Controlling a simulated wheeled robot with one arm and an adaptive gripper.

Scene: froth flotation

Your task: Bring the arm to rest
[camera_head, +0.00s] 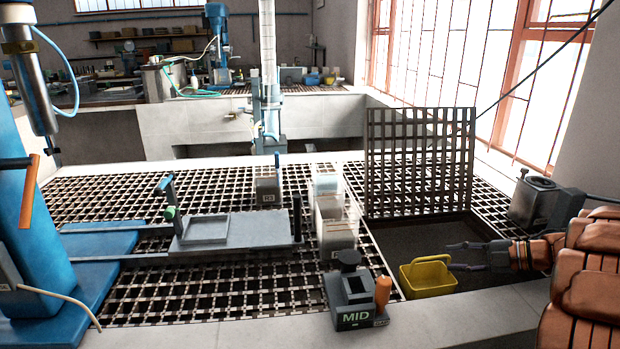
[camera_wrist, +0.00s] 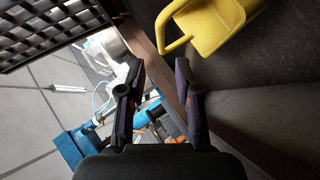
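My gripper (camera_head: 463,256) is at the right of the head view, reaching left over the dark recess in the grating. Its two fingers are apart, with nothing held between them. In the wrist view the gripper (camera_wrist: 160,75) also shows open and empty. A yellow handled container (camera_head: 430,279) sits just left of and below the fingertips in the head view. It also shows at the top of the wrist view (camera_wrist: 212,28), beyond the fingers. I cannot tell whether a finger touches it. My brown-covered arm comes in from the right edge.
A grating panel (camera_head: 420,160) stands upright behind the dark recess (camera_head: 425,238). A grey box marked MID (camera_head: 353,318) stands on the front ledge. A grey motor-like unit (camera_head: 540,200) is close to my arm. A blue machine (camera_head: 30,200) stands at left.

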